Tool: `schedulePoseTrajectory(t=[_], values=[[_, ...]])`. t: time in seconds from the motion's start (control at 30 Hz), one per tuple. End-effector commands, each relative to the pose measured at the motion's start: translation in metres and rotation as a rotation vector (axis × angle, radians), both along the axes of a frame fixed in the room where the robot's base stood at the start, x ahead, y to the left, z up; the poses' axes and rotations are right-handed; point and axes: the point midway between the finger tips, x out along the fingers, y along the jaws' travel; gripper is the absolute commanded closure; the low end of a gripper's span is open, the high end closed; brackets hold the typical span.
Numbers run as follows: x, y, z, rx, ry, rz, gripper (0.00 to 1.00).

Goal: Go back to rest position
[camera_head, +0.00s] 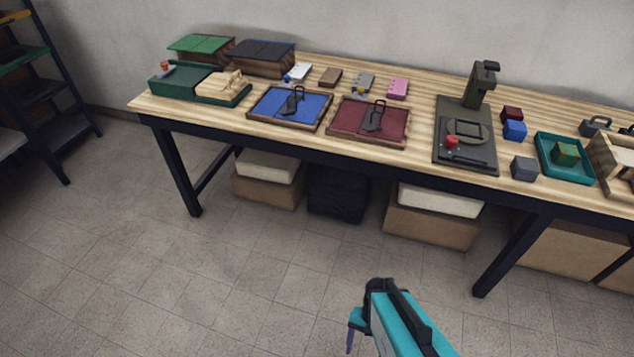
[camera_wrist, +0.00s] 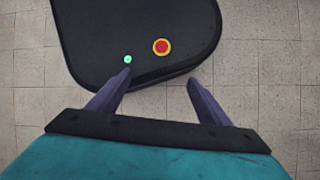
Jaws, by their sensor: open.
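My gripper shows in the wrist view (camera_wrist: 160,95), its two purple fingers spread apart with nothing between them. It points down over the dark top of my own base, which has a red and yellow button and a small green light. In the head view my teal arm is at the bottom centre, and a purple finger of my gripper (camera_head: 350,341) hangs over the tiled floor. My gripper is well in front of the table, apart from everything on it.
A long wooden table (camera_head: 290,137) stands along the wall. On it are a blue tray (camera_head: 262,103), a dark red tray (camera_head: 345,112), a press-like device (camera_head: 450,155), cubes and a teal tray (camera_head: 547,168). Boxes (camera_head: 425,226) sit below. A shelf (camera_head: 45,93) stands left. The front floor is clear.

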Motion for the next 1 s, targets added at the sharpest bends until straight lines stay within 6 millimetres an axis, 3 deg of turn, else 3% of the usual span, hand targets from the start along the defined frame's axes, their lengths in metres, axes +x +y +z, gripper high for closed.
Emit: schedulePoseTrajectory(t=[0.2, 0.4, 1.0], values=[[-0.007, -0.02, 0.004, 0.055, 0.007, 0.288, 0.28], [-0.008, -0.021, 0.005, 0.116, 0.01, 0.43, 0.28], [-0.008, -0.02, 0.005, 0.133, 0.007, 0.46, 0.28]])
